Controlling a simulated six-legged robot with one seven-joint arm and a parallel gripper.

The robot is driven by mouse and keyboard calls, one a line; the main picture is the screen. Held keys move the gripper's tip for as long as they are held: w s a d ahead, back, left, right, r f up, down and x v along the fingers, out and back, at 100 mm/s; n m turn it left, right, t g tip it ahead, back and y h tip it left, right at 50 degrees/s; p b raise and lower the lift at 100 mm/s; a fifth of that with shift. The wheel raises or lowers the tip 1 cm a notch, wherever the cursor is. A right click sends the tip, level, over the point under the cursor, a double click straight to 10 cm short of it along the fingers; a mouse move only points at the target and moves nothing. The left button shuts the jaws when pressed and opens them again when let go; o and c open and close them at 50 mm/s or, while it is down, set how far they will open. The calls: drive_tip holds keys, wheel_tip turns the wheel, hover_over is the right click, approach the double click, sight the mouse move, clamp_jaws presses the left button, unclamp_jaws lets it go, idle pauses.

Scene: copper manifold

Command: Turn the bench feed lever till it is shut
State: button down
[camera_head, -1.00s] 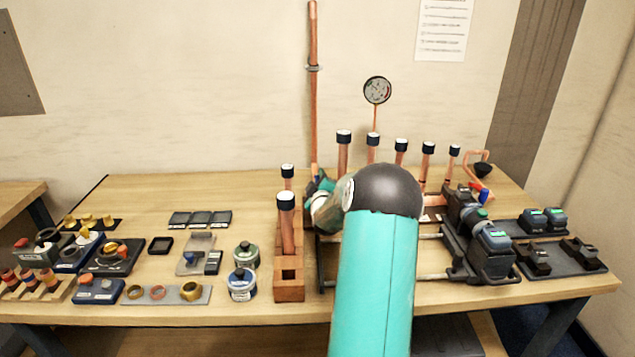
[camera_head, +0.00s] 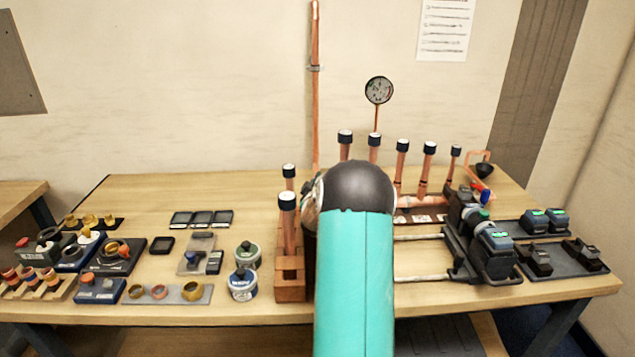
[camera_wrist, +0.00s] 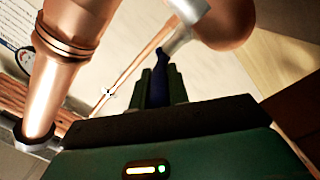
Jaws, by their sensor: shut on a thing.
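In the wrist view my gripper (camera_wrist: 160,88) is shut on the blue handle of the feed lever (camera_wrist: 164,68). The handle stands between the two dark fingers, and a silvery metal piece (camera_wrist: 188,12) runs up from it beside a copper pipe body (camera_wrist: 228,18). In the head view my own arm hides the gripper and the lever. The tall copper riser (camera_head: 315,110) goes up the wall just behind my arm. The lever's exact angle to its pipe cannot be told.
Thick copper pipe (camera_wrist: 75,40) is close on the wrist view's left. Capped copper stubs (camera_head: 401,160) and a round gauge (camera_head: 378,90) stand behind my arm. A wooden block with copper tubes (camera_head: 290,286) is close on its left, and a dark clamp fixture (camera_head: 490,255) stands right.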

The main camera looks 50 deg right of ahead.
drive_tip(key=shift+r, duration=0.1)
drive_tip(key=c, duration=1.3)
unclamp_jaws()
drive_tip(key=shift+c, duration=0.2)
drive_tip(key=v, duration=1.3)
drive_tip(key=shift+s+a, duration=0.25)
drive_tip(key=shift+a, duration=0.05)
drive_tip(key=shift+c, duration=0.2)
